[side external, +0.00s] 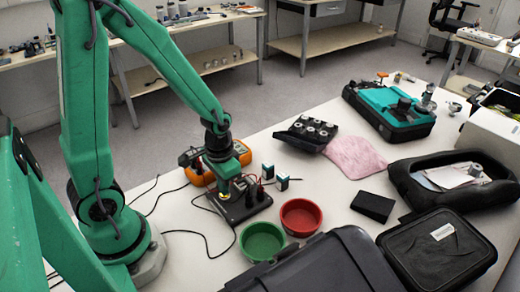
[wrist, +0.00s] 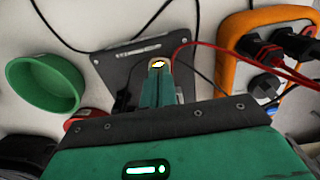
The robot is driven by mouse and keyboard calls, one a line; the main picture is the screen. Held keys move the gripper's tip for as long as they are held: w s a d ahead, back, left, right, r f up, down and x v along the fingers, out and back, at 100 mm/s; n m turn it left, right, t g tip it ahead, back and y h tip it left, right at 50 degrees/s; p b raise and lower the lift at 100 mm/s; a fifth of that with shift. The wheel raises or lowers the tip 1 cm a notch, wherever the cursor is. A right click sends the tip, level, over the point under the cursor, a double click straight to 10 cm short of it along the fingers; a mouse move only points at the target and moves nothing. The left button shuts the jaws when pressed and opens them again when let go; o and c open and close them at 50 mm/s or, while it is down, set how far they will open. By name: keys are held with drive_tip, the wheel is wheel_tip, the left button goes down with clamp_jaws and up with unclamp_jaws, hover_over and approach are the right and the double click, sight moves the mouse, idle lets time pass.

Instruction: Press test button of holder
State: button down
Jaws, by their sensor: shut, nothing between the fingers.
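The holder is a dark flat plate (side external: 240,211) on the white table, with cables running to it. It also shows in the wrist view (wrist: 122,68). My gripper (side external: 223,194) points down over the plate's left part in the side view. In the wrist view my gripper (wrist: 157,70) is shut and empty, its fingertips over the plate.
An orange meter (side external: 195,172) with plugs and red leads stands behind the plate. A green bowl (side external: 262,241) and a red bowl (side external: 300,217) stand to the right and front. Two small dark blocks (side external: 282,182) are close by. Loose cables lie on the table.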

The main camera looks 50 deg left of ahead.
drive_tip(key=shift+r, duration=3.4)
drive_tip(key=shift+r, duration=0.15)
drive_tip(key=s+d+r+t, duration=0.1)
drive_tip(key=s+r+t, duration=0.1)
drive_tip(key=r, duration=0.5)
drive_tip(key=s+r+t, duration=0.3)
drive_tip(key=r, duration=0.4)
drive_tip(key=shift+d+r+t, duration=0.2)
drive_tip(key=shift+d+t, duration=0.1)
drive_tip(key=shift+d, duration=0.05)
